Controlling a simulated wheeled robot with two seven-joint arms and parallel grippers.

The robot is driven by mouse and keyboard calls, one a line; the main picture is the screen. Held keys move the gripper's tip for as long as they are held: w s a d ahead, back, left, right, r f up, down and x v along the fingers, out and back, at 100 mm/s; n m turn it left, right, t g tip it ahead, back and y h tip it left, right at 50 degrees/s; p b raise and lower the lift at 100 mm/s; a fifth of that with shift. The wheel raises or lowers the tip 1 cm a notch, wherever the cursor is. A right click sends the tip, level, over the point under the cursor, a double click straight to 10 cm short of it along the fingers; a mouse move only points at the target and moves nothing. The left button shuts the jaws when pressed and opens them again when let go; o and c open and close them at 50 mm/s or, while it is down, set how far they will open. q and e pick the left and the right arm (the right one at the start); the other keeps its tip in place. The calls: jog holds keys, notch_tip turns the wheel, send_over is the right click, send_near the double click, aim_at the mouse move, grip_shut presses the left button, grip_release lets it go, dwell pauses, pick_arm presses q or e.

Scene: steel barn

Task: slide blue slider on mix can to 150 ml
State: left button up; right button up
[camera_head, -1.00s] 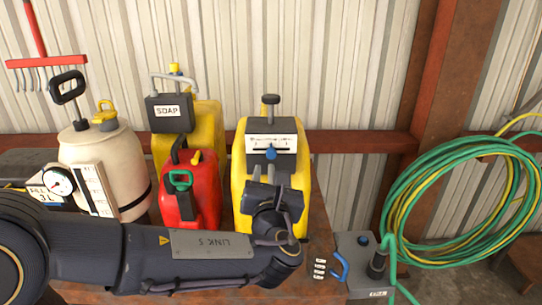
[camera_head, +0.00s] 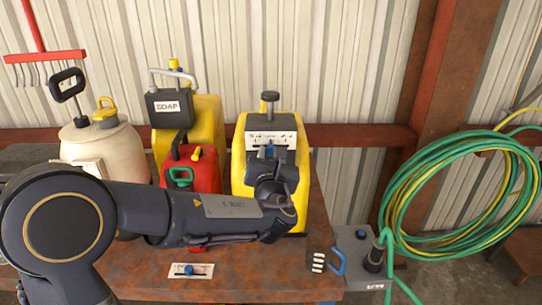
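A yellow can (camera_head: 240,160) with a black handle stands on the bench right of center. A white scale panel (camera_head: 288,139) with a dark surround is on its upper front; the markings are too small to read. A small patch of the blue slider (camera_head: 271,151) shows at the panel's lower middle, mostly covered by my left gripper (camera_head: 270,158). The gripper is in front of the can, with its fingers at or very near the slider. I cannot tell whether they touch it or how far apart they are. My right gripper is out of view.
A red can (camera_head: 205,172), a yellow soap can (camera_head: 208,125) and a cream tank (camera_head: 88,145) stand to the left. Another white scale with a blue knob (camera_head: 189,270) is at the bench front. A grey box (camera_head: 352,262) and green hose coil (camera_head: 400,190) are on the right.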

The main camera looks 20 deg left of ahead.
pick_arm(q)
grip_shut()
jog(key=d, duration=0.2)
jog(key=w+d, duration=0.1)
jog(key=d, duration=0.1)
jog(key=shift+o, duration=1.9)
grip_release()
jog(key=shift+w+d, duration=0.1)
jog(key=shift+d, duration=0.05)
